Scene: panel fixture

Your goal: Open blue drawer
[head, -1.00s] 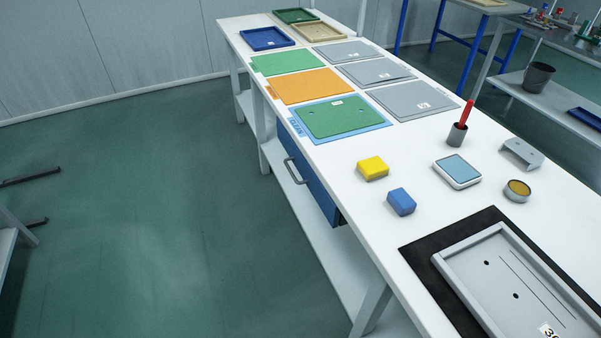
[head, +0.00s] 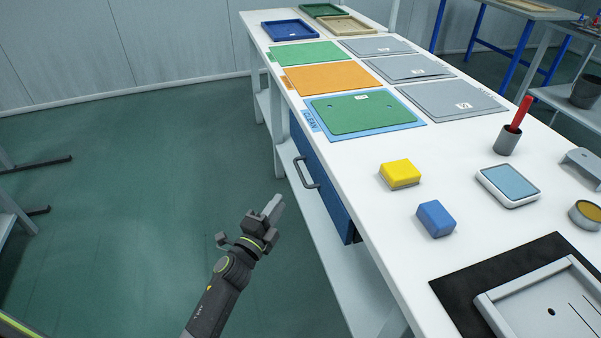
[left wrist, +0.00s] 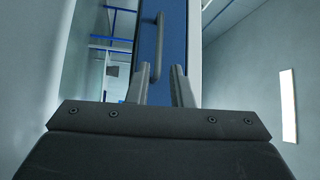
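The blue drawer (head: 322,185) sits under the white table's near side, and its front looks flush with the table. Its grey bar handle (head: 304,173) stands out from the front. In the left wrist view the blue drawer front (left wrist: 173,40) is ahead, with the handle (left wrist: 157,50) upright in the picture. My left gripper (head: 273,207) is in front of the drawer, apart from the handle. In the left wrist view its two fingers (left wrist: 160,70) are spread, and the handle shows beyond and between them. My right gripper is out of view.
The white table (head: 385,250) holds a yellow block (head: 400,173), a blue block (head: 436,218), a grey cup (head: 507,140) with a red stick, and several coloured mats. A lower shelf (head: 335,265) runs under the drawer.

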